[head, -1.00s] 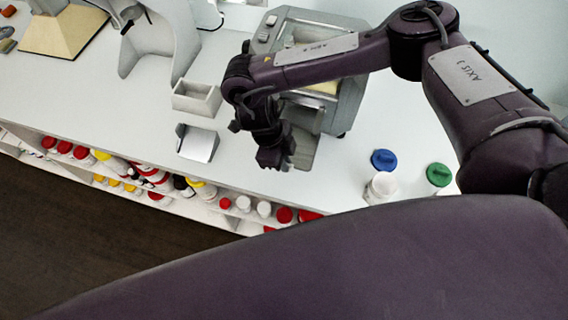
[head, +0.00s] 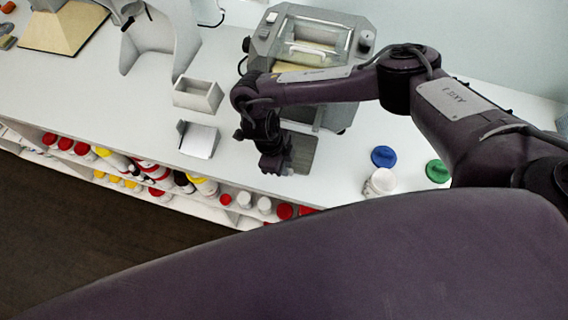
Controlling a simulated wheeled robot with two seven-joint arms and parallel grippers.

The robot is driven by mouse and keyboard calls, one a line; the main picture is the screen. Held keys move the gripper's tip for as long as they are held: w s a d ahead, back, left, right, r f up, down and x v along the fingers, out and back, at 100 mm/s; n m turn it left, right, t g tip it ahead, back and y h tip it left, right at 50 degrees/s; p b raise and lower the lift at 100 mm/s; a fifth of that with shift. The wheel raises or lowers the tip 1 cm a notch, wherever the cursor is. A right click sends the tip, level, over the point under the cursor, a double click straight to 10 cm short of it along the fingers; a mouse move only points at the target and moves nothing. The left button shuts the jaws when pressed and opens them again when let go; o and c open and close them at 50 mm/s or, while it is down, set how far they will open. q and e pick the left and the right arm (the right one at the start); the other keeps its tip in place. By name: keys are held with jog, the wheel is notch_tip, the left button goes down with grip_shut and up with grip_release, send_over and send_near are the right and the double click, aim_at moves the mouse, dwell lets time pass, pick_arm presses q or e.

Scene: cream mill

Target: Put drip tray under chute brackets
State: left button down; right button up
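A flat grey plate that looks like the drip tray (head: 304,152) is at the front of the grey mill (head: 310,45), low over or on the counter. My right gripper (head: 276,164) is at its left front edge, pointing down, and appears shut on it. The fingertips are small and partly hidden, and I cannot tell whether the tray touches the counter. The chute brackets are hidden behind my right forearm, which crosses the mill's lower front. My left gripper is not in view.
An open grey box (head: 198,96) and a shiny metal scoop-like tray (head: 199,141) stand left of my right gripper. A blue lid (head: 384,156), a white jar (head: 380,182) and a green lid (head: 438,171) are to the right. Bottles fill the shelf below.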

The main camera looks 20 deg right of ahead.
jog(key=o, duration=0.4)
jog(key=shift+r, duration=0.2)
jog(key=shift+w+a+r, duration=0.1)
jog(key=shift+r, duration=0.05)
jog(key=b+v, duration=0.1)
jog(key=v, duration=1)
jog(key=shift+r, duration=0.25)
jog(key=shift+s+f, duration=0.1)
jog(key=shift+s, duration=0.1)
